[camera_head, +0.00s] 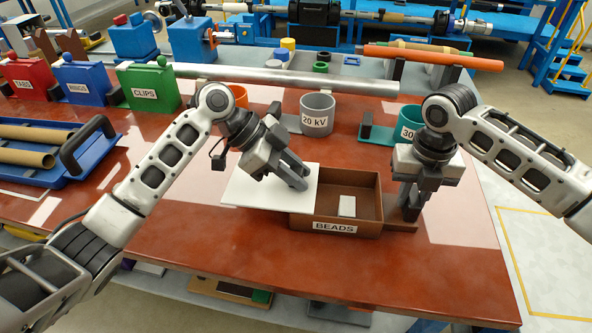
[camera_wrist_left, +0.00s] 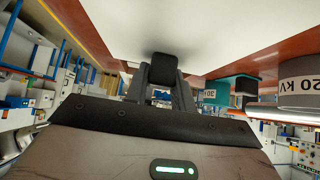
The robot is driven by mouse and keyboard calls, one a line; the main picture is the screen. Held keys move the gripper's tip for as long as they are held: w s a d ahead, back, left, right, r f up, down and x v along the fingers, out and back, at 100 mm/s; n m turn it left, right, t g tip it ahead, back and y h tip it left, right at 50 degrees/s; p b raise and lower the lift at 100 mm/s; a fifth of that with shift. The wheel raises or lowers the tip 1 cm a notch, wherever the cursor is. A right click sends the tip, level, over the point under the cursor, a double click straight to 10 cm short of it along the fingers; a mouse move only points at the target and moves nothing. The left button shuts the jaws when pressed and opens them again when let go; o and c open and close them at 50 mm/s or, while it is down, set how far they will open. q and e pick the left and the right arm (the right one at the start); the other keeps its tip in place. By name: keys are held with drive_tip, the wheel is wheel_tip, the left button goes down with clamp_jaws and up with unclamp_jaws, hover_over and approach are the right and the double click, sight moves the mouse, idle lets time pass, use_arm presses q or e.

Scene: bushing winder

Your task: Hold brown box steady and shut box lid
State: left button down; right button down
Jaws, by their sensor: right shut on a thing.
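The brown box (camera_head: 375,196), labelled BEADS, sits on the red-brown table. Its white lid (camera_head: 243,192) lies flat, covering the left part and jutting out to the left; the right part is open, with a small white block (camera_head: 347,206) inside. My left gripper (camera_head: 301,184) is shut, its tips down at the lid's right part; the left wrist view shows the tips (camera_wrist_left: 164,68) together against the white lid (camera_wrist_left: 215,25). Whether they touch it is unclear. My right gripper (camera_head: 409,212) is shut on the brown box at its right side, by a low brown tab; its fingertips are partly hidden.
Behind stand a grey 20 kV cup (camera_head: 317,113) and a teal cup (camera_head: 408,122). A blue tray (camera_head: 75,165) with brown tubes lies left. Red, blue and green (camera_head: 148,88) bins stand at back left. The table in front of the box is clear.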

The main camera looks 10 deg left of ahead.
use_arm(q)
drive_tip(key=d, duration=1.3)
drive_tip(key=shift+w+r, duration=0.1)
drive_tip(key=shift+w, duration=0.3)
drive_tip(key=c, duration=1.2)
unclamp_jaws()
use_arm(e)
drive_tip(key=shift+a, duration=0.15)
use_arm(q)
drive_tip(key=shift+o, duration=0.2)
drive_tip(key=shift+a, duration=0.15)
drive_tip(key=v, duration=1.1)
drive_tip(key=shift+a+r, duration=0.2)
drive_tip(key=shift+r, duration=0.1)
drive_tip(key=shift+s, duration=0.1)
use_arm(e)
drive_tip(key=c, duration=1.1)
unclamp_jaws()
